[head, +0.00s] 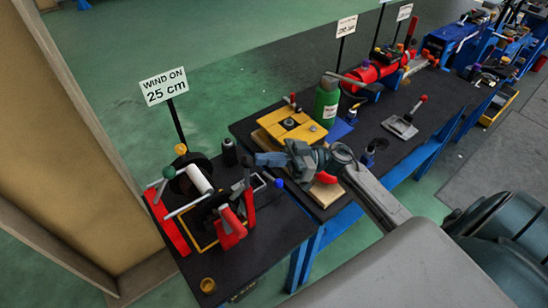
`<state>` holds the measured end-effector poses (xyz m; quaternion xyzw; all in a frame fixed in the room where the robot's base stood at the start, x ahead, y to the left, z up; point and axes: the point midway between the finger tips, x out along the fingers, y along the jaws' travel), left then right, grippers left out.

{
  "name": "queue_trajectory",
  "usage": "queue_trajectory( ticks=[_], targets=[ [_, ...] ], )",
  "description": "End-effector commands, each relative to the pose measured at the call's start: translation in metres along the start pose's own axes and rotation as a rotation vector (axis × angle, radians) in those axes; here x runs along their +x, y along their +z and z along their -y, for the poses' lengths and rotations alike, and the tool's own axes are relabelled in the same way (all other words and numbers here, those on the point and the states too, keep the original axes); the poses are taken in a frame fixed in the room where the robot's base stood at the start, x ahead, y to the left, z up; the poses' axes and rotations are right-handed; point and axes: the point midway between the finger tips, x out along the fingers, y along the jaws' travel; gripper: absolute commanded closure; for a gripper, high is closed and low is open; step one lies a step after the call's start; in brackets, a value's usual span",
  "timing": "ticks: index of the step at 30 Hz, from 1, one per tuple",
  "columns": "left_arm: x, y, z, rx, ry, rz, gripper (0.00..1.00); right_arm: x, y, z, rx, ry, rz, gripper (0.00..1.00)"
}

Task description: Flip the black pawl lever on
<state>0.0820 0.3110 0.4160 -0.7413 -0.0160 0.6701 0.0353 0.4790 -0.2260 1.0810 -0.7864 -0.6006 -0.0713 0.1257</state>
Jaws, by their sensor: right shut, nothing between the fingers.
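A hand winch with red side frames (232,231) and a pale drum (199,179) stands on the near end of the black bench. A small dark upright piece (247,179) at its right red frame may be the black pawl lever; it is too small to tell which way it is set. My right gripper (258,160) reaches in from the right and points left, shut and empty. It is just above and behind that dark piece; I cannot tell whether they touch. My left gripper is out of view.
A sign reading "WIND ON 25 cm" (164,87) stands behind the winch. A dark bottle (229,151) is close to my right gripper. A yellow plate (292,127) and a green bottle (327,102) stand further right. A brass cup (208,286) sits at the near edge.

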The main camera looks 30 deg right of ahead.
Motion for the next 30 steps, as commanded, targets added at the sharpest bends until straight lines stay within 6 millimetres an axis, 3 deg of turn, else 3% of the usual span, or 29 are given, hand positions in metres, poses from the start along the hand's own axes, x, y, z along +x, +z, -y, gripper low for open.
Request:
queue_trajectory(
  ticks=[13, 30],
  targets=[
    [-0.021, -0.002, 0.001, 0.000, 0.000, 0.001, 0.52, 0.027, -0.004, 0.011, 0.002, 0.001, -0.003, 1.00],
    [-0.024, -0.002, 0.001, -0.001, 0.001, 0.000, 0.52, 0.034, -0.002, 0.015, 0.001, 0.000, -0.002, 1.00]
  ],
)
